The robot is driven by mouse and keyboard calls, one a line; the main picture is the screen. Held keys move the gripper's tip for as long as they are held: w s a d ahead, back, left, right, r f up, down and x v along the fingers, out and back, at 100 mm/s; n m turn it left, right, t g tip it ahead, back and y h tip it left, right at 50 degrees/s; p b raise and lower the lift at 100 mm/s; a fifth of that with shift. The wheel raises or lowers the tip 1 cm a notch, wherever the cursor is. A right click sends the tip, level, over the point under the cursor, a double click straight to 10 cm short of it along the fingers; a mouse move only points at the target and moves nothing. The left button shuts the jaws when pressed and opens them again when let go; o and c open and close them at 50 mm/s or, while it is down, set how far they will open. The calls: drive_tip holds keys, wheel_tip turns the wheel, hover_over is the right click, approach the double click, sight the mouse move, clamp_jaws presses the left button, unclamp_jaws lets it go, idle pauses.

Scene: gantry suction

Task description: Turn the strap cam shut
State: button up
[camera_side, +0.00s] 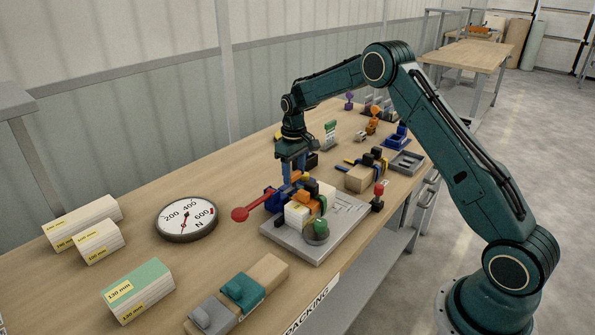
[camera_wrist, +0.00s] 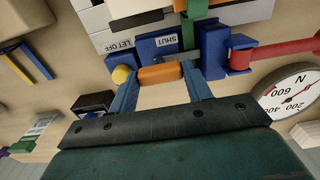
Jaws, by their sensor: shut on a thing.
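The strap fixture is a grey plate (camera_side: 325,245) with white blocks (camera_side: 297,213) and straps on it, near the bench's middle. My gripper (camera_side: 289,184) points down over its back left part. In the wrist view its two blue fingers (camera_wrist: 162,79) are closed against the ends of an orange bar (camera_wrist: 160,73), which seems to be the cam's handle. Beside the bar is a blue block (camera_wrist: 160,46) labelled SHUT; a LET OFF label (camera_wrist: 120,43) lies left of it. The cam's pivot is hidden.
A red lever with a round knob (camera_side: 240,214) sticks out left of the fixture. A round dial in N (camera_side: 186,219) stands beyond it. White labelled blocks (camera_side: 98,240) and a teal-strapped wooden block (camera_side: 245,288) are nearer the front. Bare bench lies between them.

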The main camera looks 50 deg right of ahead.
sight(294, 173)
idle(0.3)
drive_tip(key=o, duration=1)
drive_tip(key=shift+r, duration=0.15)
wheel_tip(294, 173, up, 14)
drive_tip(key=shift+f, duration=0.2)
drive_tip(key=shift+r, duration=0.1)
